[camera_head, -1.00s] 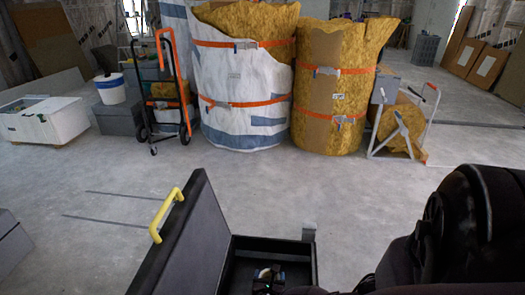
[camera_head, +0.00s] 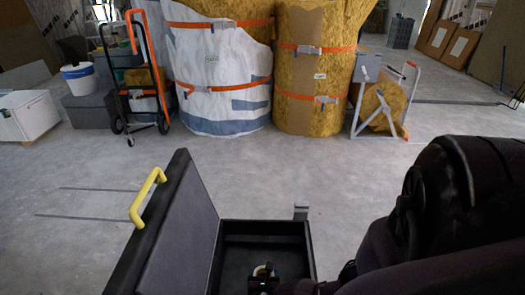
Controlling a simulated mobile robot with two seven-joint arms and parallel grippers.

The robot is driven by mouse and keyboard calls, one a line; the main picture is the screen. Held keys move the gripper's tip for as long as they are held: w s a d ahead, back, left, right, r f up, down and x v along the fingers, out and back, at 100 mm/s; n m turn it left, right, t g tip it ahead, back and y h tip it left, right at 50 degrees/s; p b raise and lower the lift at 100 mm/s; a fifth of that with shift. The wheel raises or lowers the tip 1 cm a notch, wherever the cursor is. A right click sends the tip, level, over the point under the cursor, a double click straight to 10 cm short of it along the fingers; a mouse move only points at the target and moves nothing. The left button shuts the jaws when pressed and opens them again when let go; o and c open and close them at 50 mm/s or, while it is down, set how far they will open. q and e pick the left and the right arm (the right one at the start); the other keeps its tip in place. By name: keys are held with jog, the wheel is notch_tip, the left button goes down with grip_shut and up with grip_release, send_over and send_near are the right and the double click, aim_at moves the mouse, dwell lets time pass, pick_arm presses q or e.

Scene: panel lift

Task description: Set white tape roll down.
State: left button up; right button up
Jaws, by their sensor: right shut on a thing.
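The white tape roll (camera_head: 263,270) shows as a small pale ring low in the camera_head view, inside the black open case (camera_head: 308,245). My right gripper (camera_head: 264,281) is shut on the roll, with its dark fingers covering much of it. Whether the roll touches the case floor I cannot tell. The case's lid (camera_head: 180,220) stands open on the left, with a yellow handle (camera_head: 148,198). My right arm comes in from the right. My left gripper is not in view.
Two large strapped insulation rolls, one white-wrapped (camera_head: 222,75) and one yellow (camera_head: 316,70), stand at the back. A hand truck (camera_head: 140,80) and a white bucket (camera_head: 79,77) are left of them. A metal stand (camera_head: 380,105) is at right. The floor between is clear.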

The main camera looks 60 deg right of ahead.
jog(key=shift+f, duration=0.1)
jog(key=o, duration=0.9)
jog(key=p+v, duration=0.1)
jog(key=v, duration=0.1)
jog(key=p+v, duration=0.1)
jog(key=v, duration=0.1)
jog(key=p+v, duration=0.1)
jog(key=v, duration=0.2)
jog(key=shift+w+d+r, duration=0.1)
jog(key=shift+w+r, duration=0.05)
jog(key=shift+r, duration=0.1)
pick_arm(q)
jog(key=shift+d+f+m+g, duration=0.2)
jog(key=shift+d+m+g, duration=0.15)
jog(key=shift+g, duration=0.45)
pick_arm(e)
jog(key=shift+s+a, duration=0.3)
